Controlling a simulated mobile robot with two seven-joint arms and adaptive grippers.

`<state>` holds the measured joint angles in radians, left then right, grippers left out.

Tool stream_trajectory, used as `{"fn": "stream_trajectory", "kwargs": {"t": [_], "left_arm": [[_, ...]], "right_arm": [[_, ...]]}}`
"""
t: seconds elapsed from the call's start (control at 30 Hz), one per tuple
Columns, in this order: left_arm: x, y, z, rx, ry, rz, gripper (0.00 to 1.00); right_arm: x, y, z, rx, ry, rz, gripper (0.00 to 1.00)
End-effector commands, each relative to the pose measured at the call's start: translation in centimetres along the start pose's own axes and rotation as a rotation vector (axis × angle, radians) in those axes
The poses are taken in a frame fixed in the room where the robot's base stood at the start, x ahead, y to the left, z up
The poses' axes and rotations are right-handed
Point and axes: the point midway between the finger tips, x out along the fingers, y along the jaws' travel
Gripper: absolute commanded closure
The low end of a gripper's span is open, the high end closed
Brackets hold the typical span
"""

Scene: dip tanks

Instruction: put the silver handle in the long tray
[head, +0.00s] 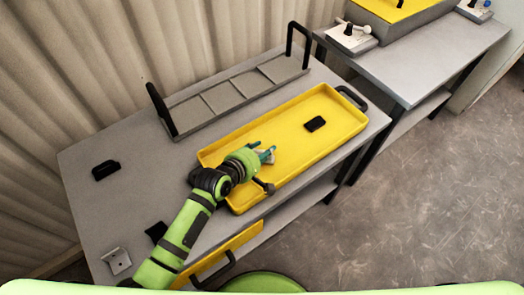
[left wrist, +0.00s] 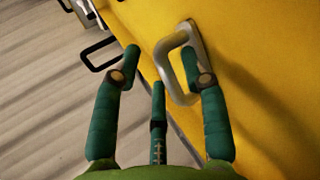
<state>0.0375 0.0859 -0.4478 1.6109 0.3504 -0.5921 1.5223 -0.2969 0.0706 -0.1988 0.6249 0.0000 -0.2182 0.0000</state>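The long tray (head: 345,140) is yellow and shallow and lies across the table. My left gripper (head: 268,153) is over the near left part of the tray. In the left wrist view my left gripper (left wrist: 162,62) has its fingers apart. A silver handle (left wrist: 172,46), a bent metal loop, shows against the yellow surface, between the fingers and close to the right fingertip. I cannot tell whether it touches that finger. In the head view the silver handle is mostly hidden by the gripper. My right gripper is not in view.
A black handle (head: 315,124) lies in the tray. Another black handle (head: 105,170) and a metal bracket (head: 117,260) lie on the grey table (head: 85,205). A divided grey rack (head: 222,97) with tall black end handles stands behind the tray. A second table (head: 425,65) stands at the right.

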Motion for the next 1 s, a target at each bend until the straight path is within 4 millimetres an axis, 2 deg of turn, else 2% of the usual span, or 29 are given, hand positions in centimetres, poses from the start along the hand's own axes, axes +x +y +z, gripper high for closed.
{"fn": "stream_trajectory", "kwargs": {"t": [0.23, 0.37, 0.47, 0.8, 1.0], "left_arm": [[-0.1, 0.1, 0.0, 0.001, 0.000, -0.001, 0.56], [-0.9, 0.1, 0.0, 0.000, 0.001, -0.002, 0.56], [-2.3, 0.1, 0.0, -0.001, 0.000, -0.001, 0.56], [-9.0, 0.1, 0.0, 0.001, 0.000, -0.001, 0.56], [-11.4, 0.1, 0.0, 0.001, 0.000, -0.001, 0.56]], "right_arm": [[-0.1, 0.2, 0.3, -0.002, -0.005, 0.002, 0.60], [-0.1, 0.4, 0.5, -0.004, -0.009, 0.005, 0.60], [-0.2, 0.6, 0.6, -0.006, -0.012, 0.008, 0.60], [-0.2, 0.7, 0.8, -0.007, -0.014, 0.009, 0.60], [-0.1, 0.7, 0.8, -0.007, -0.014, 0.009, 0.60]]}}
